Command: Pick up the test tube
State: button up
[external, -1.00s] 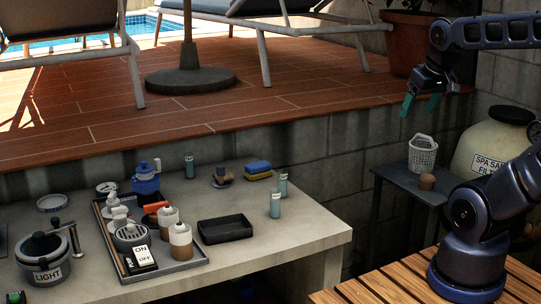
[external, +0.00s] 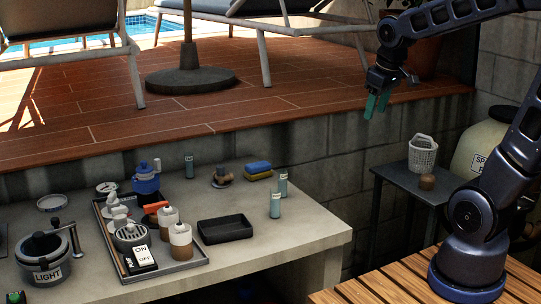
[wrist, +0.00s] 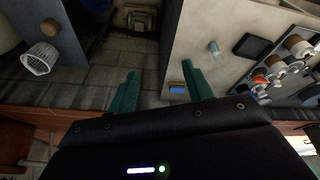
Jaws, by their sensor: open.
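Several slim pale-teal tubes with light caps stand upright on the concrete bench. Two are near its right end, a front test tube (external: 275,205) and one just behind it (external: 283,184); another similar tube (external: 189,166) stands at the back. The wrist view shows one tube (wrist: 214,48) on the bench, right of my fingers. I cannot tell which tube is meant. My gripper (external: 377,105) has green fingers, open and empty, pointing down. It hangs well above and to the right of the tubes. The fingers (wrist: 162,80) are spread apart in the wrist view.
A black tray (external: 226,229) lies left of the front tube. Blue and yellow sponges (external: 258,169) lie behind. A grey tray (external: 185,268) holds bottles and a switch box. A side table (external: 403,177) with a white basket (external: 422,154) stands right of the bench. The raised deck edges the bench's back.

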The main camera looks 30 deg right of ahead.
jog(key=w+a+f+n+g, duration=0.2)
jog(key=w+a+f+n, duration=0.2)
jog(key=w+a+f, duration=0.45)
jog(key=n+g, duration=0.1)
jog(key=n, duration=0.4)
send_near(275, 202)
jog(key=shift+w+d+r, duration=0.25)
jog(key=shift+w+d, duration=0.1)
jog(key=shift+d, duration=0.3)
jog(key=f, duration=0.6)
jog(key=shift+w+a+f, duration=0.1)
jog(key=shift+a, duration=0.2)
jog(key=shift+w+a+f, duration=0.1)
jog(key=shift+f, duration=1.2)
jog(key=shift+w+a+f, duration=0.1)
jog(key=shift+w+f, duration=0.05)
jog(key=shift+f, duration=1.15)
jog(key=c, duration=1)
